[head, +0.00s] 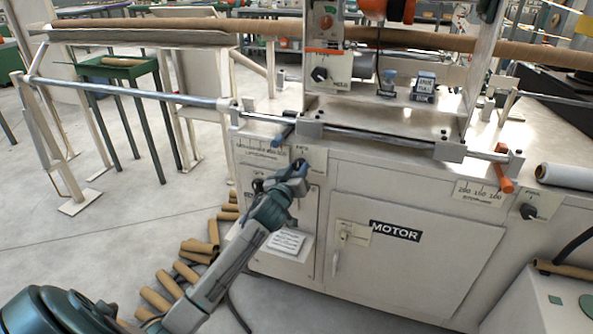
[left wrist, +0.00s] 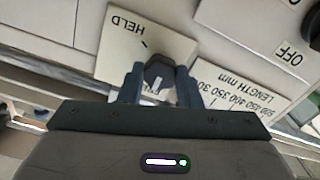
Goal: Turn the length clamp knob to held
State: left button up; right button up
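The length clamp knob (left wrist: 158,72) is black with a white pointer line. In the left wrist view it sits between my left gripper's two fingers (left wrist: 159,84), which appear to touch its sides. The pointer line faces down toward the gripper's palm. A pale plate (left wrist: 118,42) behind the knob reads HELD, upside down, with a short tick mark beside the knob. In the head view my left gripper (head: 293,178) is at the cabinet front, against the lower part of that plate (head: 317,157), and hides the knob. My right gripper is not in view.
A length scale plate (head: 262,155) is left of the knob plate. A cabinet door marked MOTOR (head: 395,231) is to the right. Cardboard tubes (head: 185,272) lie on the floor near my left arm.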

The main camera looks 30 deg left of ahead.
pick_arm(q)
jog(key=shift+c, duration=1.4)
